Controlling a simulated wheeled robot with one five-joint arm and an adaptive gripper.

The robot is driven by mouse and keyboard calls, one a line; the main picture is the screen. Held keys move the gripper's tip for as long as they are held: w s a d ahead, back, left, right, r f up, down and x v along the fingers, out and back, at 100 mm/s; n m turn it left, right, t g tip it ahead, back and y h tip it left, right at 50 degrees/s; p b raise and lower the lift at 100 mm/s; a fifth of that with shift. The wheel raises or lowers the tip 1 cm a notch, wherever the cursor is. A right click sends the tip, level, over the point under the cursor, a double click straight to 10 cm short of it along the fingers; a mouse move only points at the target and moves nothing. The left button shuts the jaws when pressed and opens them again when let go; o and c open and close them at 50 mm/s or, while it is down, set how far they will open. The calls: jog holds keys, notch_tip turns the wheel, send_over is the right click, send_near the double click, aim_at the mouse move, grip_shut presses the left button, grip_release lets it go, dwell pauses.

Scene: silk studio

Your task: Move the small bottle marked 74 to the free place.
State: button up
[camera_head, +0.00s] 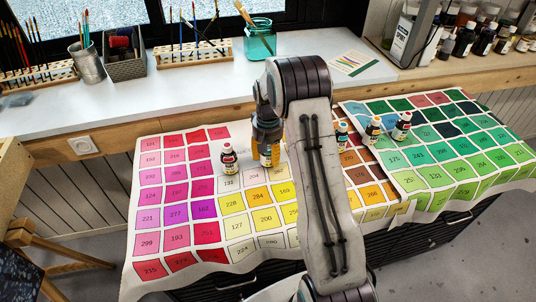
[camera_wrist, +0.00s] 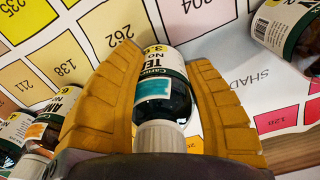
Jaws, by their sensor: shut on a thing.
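The gripper is shut on this bottle. I cannot read the number 74 on it. In the head view the gripper and arm hide it. The chart (camera_head: 152,222) has printed numbered squares in pink, red, yellow and orange. I cannot tell which place is the free one.
The red-capped bottle (camera_head: 229,158) stands close left of the gripper. The wrist view shows other bottles at lower left (camera_wrist: 48,130) and upper right (camera_wrist: 288,30). A green chart (camera_head: 440,150) lies right.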

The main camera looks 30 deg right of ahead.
jog(key=o, duration=1.2)
notch_tip(320, 180, up, 12)
jog(key=s+a+r+n+t, duration=0.1)
jog(key=s+a+r, duration=0.35)
jog(key=s, duration=0.25)
jog(key=s+a+r+n+t, duration=0.1)
jog(key=s+a+r, duration=0.2)
jog(key=s+r, duration=0.3)
jog(key=s+a+f, duration=0.1)
jog(key=s, duration=0.4)
jog(key=s+a+f+n, duration=0.1)
jog(key=s, duration=0.4)
jog(key=s+a+f+n+t, duration=0.1)
jog(key=s, duration=0.5)
jog(key=shift+a+f, duration=0.1)
jog(key=shift+f, duration=0.25)
